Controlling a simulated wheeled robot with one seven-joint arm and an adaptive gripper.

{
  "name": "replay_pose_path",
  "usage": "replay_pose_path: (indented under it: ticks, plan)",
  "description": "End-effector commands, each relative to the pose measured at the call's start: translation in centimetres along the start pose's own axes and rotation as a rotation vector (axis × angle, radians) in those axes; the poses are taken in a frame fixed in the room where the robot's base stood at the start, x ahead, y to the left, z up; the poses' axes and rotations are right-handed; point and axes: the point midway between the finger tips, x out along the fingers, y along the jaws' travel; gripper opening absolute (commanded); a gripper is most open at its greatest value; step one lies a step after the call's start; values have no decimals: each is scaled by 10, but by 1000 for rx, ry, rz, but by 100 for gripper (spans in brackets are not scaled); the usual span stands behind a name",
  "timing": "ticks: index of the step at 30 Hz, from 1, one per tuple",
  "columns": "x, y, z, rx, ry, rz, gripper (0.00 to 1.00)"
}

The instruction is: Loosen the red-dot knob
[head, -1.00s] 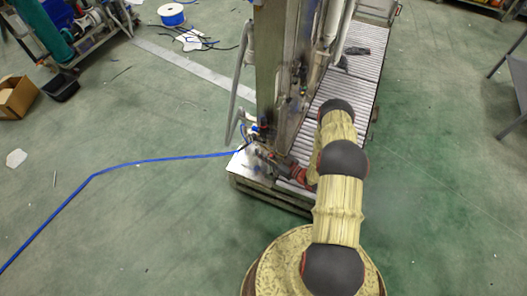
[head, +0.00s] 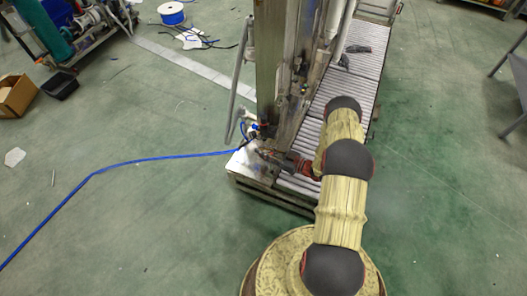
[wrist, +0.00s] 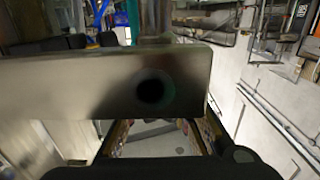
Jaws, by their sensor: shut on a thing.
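My gripper (head: 264,153) is at the lower front of the metal machine column (head: 267,75), low over the near end of the roller conveyor. In the wrist view, my gripper (wrist: 158,125) has its fingers partly behind a broad metal bar (wrist: 60,95) with a round dark spot (wrist: 152,90). The bar crosses the picture and hides the fingertips. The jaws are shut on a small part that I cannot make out. I cannot make out a red dot or tell which part is the red-dot knob.
A blue hose (head: 150,160) runs along the floor to small fittings (head: 255,130) at the column's foot. A bent grey pipe (head: 240,95) stands left of the column. The roller conveyor (head: 345,95) extends behind. The green floor on the right is largely clear.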

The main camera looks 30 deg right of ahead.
Motion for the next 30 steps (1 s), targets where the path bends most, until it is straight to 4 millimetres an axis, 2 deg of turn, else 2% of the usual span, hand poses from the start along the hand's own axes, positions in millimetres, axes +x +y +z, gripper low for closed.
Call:
replay_pose_path:
  ticks: [7,19,20,30]
  plan:
    - [0,-6,1,-4,0,-169,0]
    - [-1,-8,0,-3,-2,-196,0]
    - [-1,-8,0,-3,-2,-195,22]
    - [-1,-8,0,-2,-2,-195,42]
